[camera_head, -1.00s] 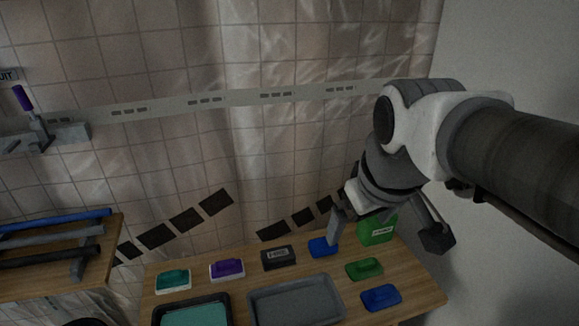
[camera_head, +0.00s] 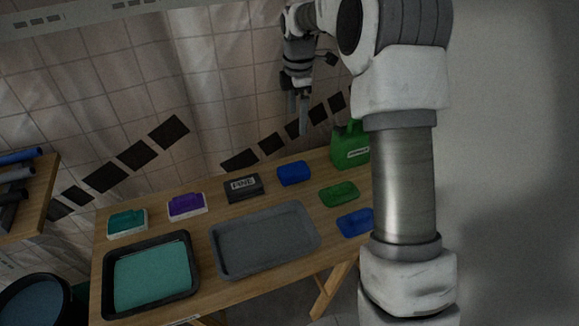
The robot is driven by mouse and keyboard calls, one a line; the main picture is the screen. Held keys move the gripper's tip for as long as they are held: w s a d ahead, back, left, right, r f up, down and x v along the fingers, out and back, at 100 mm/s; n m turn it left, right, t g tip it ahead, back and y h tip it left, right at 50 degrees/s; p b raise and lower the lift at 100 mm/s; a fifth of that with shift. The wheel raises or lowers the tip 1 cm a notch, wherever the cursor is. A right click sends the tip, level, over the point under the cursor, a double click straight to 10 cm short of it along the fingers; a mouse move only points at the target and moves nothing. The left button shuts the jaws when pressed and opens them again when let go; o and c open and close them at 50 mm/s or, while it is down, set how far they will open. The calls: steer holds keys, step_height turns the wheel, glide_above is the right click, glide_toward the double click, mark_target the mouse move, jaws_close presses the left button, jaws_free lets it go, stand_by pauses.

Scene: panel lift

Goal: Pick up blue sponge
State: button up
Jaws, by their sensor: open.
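Two blue blocks lie on the wooden table. One blue block (camera_head: 293,174) is at the back, right of a dark grey block. The other blue block (camera_head: 355,223) is at the right front, partly hidden by my arm. I cannot tell from their look which is the sponge. My gripper (camera_head: 299,118) is open and empty, pointing down. In the picture it appears above the back blue block, apart from it.
A green block (camera_head: 339,194) lies between the blue ones. A green jug (camera_head: 352,155), dark grey block (camera_head: 242,187), purple block (camera_head: 187,205) and teal block (camera_head: 127,223) line the back. A grey tray (camera_head: 222,262) and black tray (camera_head: 107,298) fill the front. A bucket (camera_head: 35,300) stands left.

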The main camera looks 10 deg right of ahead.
steer(key=n, duration=0.1)
glide_above(294, 168)
step_height(294, 168, down, 4)
steer(key=f+b, duration=0.1)
steer(key=f, duration=0.2)
steer(key=f+b, duration=0.1)
steer(key=f, duration=0.3)
steer(key=f+b, duration=0.1)
steer(key=f, duration=0.3)
steer(key=shift+d+f, duration=0.15)
steer(key=shift+d, duration=0.1)
steer(key=shift+a+f+b, duration=0.15)
steer(key=shift+f+b, duration=0.45)
steer(key=shift+f, duration=0.95)
steer(key=shift+a+f+b, duration=0.15)
steer(key=shift+f+b, duration=0.45)
steer(key=shift+f, duration=0.9)
steer(key=shift+r, duration=0.1)
steer(key=c, duration=1.3)
steer(key=shift+o, duration=0.2)
steer(key=shift+r, duration=0.45)
step_height(294, 168, up, 4)
steer(key=shift+s+d+f+p, duration=0.1)
steer(key=shift+p, duration=0.75)
steer(key=s+d+r+p, duration=0.2)
steer(key=s+d+r, duration=0.4)
steer(key=s, duration=0.3)
steer(key=shift+d+r, duration=0.15)
steer(key=shift+d, duration=0.45)
steer(key=shift+w, duration=0.1)
